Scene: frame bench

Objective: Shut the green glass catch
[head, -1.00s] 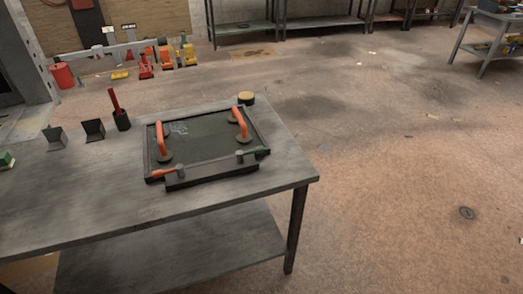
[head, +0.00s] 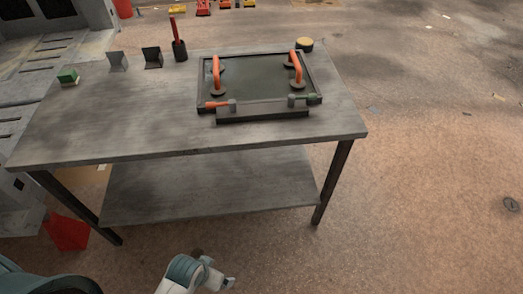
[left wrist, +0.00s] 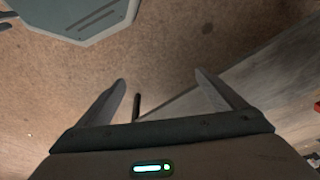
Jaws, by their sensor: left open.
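In the head view the green catch (head: 311,98) is at the front right corner of a dark glass frame (head: 203,88) on the bench. Its lever points right from a grey pivot (head: 293,100). An orange catch (head: 215,104) at the front left corner points left. The glass pane (head: 256,80) lies in the frame and carries two orange-handled suction lifters (head: 216,72). In the left wrist view my left gripper (left wrist: 160,78) is open and empty, over floor beside the bench edge, away from the catch. My right gripper does not show.
The grey bench (head: 120,125) has a lower shelf (head: 210,190). A pot with a red-handled tool (head: 180,50), small dark holders (head: 153,61), a green block (head: 68,76) and a round yellow-topped piece (head: 304,44) stand around the frame. The bench front is clear.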

